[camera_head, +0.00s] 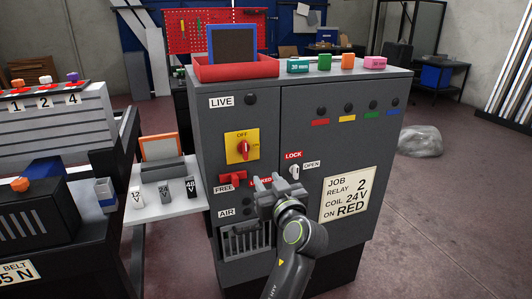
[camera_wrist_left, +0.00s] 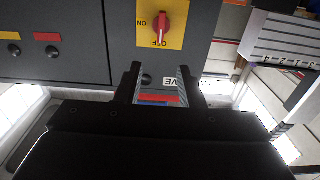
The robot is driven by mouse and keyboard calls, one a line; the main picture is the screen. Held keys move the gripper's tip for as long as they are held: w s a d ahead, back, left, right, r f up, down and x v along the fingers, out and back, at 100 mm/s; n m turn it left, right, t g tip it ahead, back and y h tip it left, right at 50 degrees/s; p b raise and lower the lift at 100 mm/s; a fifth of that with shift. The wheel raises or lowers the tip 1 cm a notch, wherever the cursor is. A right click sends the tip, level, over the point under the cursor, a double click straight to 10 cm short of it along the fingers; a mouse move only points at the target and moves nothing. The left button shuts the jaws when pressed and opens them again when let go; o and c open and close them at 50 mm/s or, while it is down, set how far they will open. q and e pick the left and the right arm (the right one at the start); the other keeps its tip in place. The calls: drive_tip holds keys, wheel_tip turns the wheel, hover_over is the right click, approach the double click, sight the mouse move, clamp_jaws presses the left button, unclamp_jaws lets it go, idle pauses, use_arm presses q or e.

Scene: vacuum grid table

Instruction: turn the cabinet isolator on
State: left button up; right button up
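The cabinet isolator (camera_head: 243,148) is a red knob on a yellow plate on the grey cabinet's left front. Its handle stands about upright, pointing at the OFF mark. In the left wrist view the isolator (camera_wrist_left: 162,20) appears upside down, with OFF below the knob and ON to its left. My left gripper (camera_head: 268,184) is in front of the cabinet, below and right of the isolator, apart from the knob. In the left wrist view its two fingers (camera_wrist_left: 158,88) are spread with nothing between them. My right gripper is not in view.
The LIVE lamp (camera_head: 250,99) above the isolator is dark. A red slider (camera_head: 232,179) sits by the FREE label, with a LOCKED label partly behind my gripper. A white LOCK/OPEN knob (camera_head: 295,171) is on the right door. A red tray (camera_head: 236,69) stands on top.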

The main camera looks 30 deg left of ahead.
sight(246, 150)
use_arm(q)
drive_tip(key=p+x, duration=0.4)
drive_tip(key=x, duration=1.3)
drive_tip(key=shift+a+f, duration=0.1)
drive_tip(key=shift+a, duration=0.1)
drive_tip(key=shift+c, duration=0.3)
clamp_jaws()
